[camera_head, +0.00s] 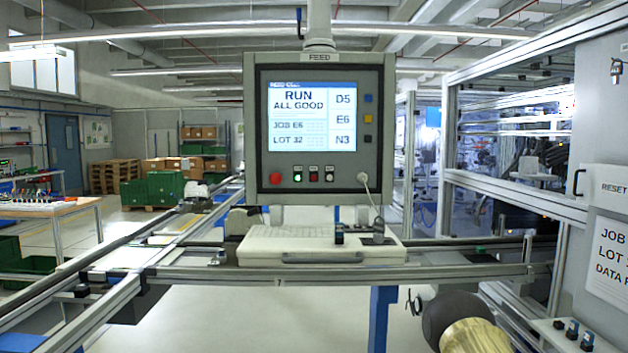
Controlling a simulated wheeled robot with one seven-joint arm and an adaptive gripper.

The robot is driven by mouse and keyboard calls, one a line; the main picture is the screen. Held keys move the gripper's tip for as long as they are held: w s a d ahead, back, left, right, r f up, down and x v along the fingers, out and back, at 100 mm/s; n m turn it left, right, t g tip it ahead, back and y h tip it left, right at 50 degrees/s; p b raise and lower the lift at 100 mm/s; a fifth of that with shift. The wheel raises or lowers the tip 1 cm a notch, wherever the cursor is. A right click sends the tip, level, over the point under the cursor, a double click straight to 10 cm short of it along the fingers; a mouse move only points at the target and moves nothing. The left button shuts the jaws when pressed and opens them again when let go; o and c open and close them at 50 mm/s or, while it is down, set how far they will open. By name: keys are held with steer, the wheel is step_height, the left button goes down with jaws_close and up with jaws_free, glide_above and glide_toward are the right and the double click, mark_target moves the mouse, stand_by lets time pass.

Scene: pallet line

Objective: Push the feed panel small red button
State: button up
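The feed panel (320,200) is a grey box hanging from a post, with a "FEED" label on top. Its lit screen (312,117) reads "RUN ALL GOOD", "JOB E6", "LOT 32". A row of small buttons runs below the screen: a lit green one (297,177), a small red one (314,177) and a dark reddish one (329,177). A larger round red knob (275,179) sits at the panel's lower left corner. Nothing covers the small red button. My gripper is not in view; a dark and gold part at the lower right looks like my arm.
A white case (310,246) rests on the rails below the panel, with a cable running up to it. Metal conveyor rails (330,275) cross in front. A framed machine enclosure (505,205) stands on the right. Crates and pallets (150,188) stand far left.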

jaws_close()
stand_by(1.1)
